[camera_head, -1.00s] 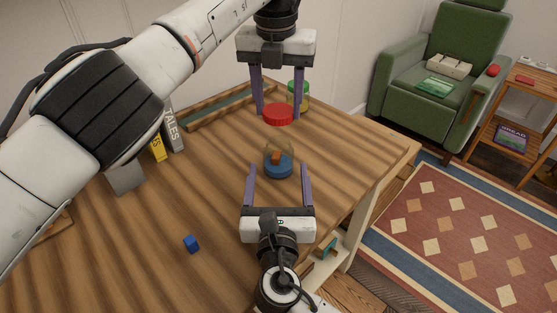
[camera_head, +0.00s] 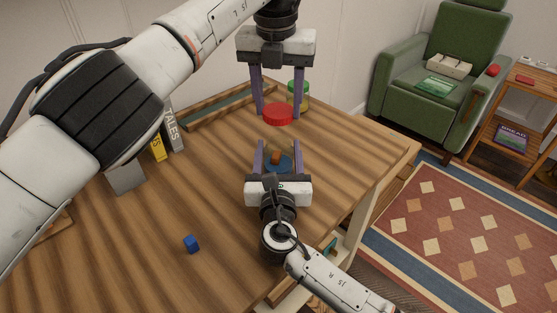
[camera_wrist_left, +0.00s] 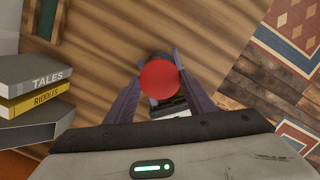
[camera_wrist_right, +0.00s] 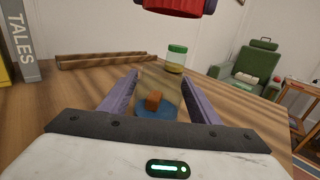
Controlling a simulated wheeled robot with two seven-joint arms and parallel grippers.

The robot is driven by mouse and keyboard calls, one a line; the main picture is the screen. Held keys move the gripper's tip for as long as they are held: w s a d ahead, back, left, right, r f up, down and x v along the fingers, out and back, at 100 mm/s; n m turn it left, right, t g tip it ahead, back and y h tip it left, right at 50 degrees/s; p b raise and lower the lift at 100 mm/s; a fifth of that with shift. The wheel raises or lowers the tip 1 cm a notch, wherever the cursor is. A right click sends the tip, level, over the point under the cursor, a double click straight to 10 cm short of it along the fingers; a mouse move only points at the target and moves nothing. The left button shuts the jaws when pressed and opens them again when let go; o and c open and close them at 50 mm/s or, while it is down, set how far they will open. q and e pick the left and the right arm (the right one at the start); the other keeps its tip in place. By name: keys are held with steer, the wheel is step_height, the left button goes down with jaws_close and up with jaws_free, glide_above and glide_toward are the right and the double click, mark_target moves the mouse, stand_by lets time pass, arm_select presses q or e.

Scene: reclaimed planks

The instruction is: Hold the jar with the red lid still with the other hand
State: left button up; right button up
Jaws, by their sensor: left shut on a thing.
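The jar is clear with a blue base (camera_head: 284,162) and an orange block inside, and stands upright on the table. In the right wrist view its blue base (camera_wrist_right: 157,112) sits between my right fingers. My right gripper (camera_head: 279,147) has one finger on each side of the jar. I cannot tell whether they touch the glass. The red lid (camera_head: 278,114) is held by my left gripper (camera_head: 278,117), shut on it above the jar. It also shows in the left wrist view (camera_wrist_left: 159,78) and at the top of the right wrist view (camera_wrist_right: 180,5), apart from the jar.
A green-lidded jar (camera_head: 298,94) stands behind the left gripper, near a wooden tray (camera_head: 215,107). Books (camera_head: 173,132) stand at the left. The table's right edge is near the right arm.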

steer(key=c, duration=1)
arm_select(q)
steer(key=shift+f, duration=2.5)
arm_select(e)
steer(key=shift+c, duration=0.2)
arm_select(q)
steer(key=shift+f, duration=0.9)
steer(key=shift+f, duration=0.5)
arm_select(e)
jaws_close()
arm_select(q)
steer(key=m, duration=0.6)
steer(key=shift+w+a+h, duration=0.15)
steer(key=shift+h, duration=0.25)
steer(key=m, duration=0.4)
steer(key=shift+g, duration=0.4)
steer(key=m, duration=0.3)
steer(key=shift+m, duration=0.3)
